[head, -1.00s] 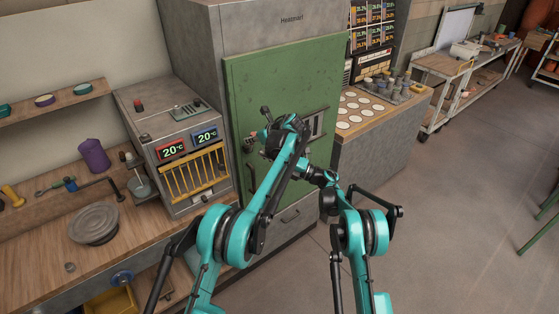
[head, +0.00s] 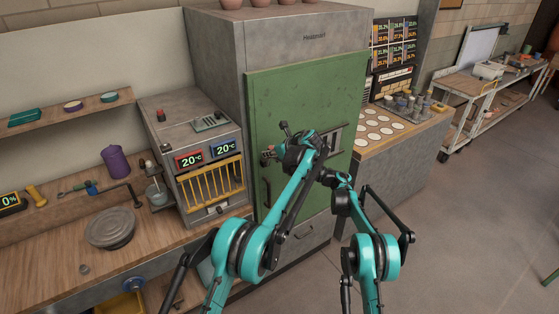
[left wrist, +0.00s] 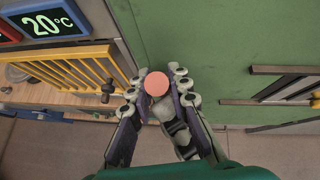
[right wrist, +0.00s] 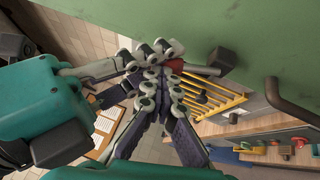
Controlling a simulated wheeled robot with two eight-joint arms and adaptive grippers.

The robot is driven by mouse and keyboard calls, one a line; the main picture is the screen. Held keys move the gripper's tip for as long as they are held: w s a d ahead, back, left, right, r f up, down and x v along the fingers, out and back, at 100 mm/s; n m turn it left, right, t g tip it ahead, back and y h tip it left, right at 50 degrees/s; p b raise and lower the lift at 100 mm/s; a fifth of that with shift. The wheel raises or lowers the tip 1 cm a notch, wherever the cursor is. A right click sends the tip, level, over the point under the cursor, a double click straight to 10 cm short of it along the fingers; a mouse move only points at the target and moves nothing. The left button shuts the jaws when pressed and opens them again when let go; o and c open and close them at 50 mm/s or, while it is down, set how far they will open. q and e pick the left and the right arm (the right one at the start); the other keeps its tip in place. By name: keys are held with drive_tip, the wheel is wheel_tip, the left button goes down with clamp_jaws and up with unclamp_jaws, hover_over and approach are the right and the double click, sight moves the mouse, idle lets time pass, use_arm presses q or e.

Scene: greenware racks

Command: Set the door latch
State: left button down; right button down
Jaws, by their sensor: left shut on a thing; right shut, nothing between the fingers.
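The green door (head: 305,95) of the tall grey cabinet is closed in the head view. A round salmon-coloured knob (left wrist: 157,84), seemingly the latch's, sits between the fingertips of my left gripper (left wrist: 158,92), which is shut on it. The knob also shows as a small red piece (right wrist: 174,66) in the right wrist view. My left gripper (head: 273,152) is at the door's left side in the head view. My right gripper (right wrist: 158,82) is shut and empty, close beside the left fingers; my left arm largely hides it in the head view.
A dark bar handle (head: 266,192) stands out from the door below the left gripper. A small kiln with a yellow grille (head: 212,182) stands left of the door. A counter with white discs (head: 380,127) is on the right. Open floor (head: 460,220) lies at the right.

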use_arm(q)
drive_tip(key=shift+s+d+f, duration=0.1)
drive_tip(key=shift+d, duration=0.2)
use_arm(e)
drive_tip(key=shift+w+a+r, duration=0.1)
drive_tip(key=shift+a+r, duration=0.05)
drive_tip(key=shift+a, duration=0.1)
use_arm(q)
drive_tip(key=c, duration=1.7)
unclamp_jaws()
drive_tip(key=shift+o, duration=1.4)
drive_tip(key=shift+a, duration=0.25)
use_arm(e)
drive_tip(key=shift+a, duration=0.2)
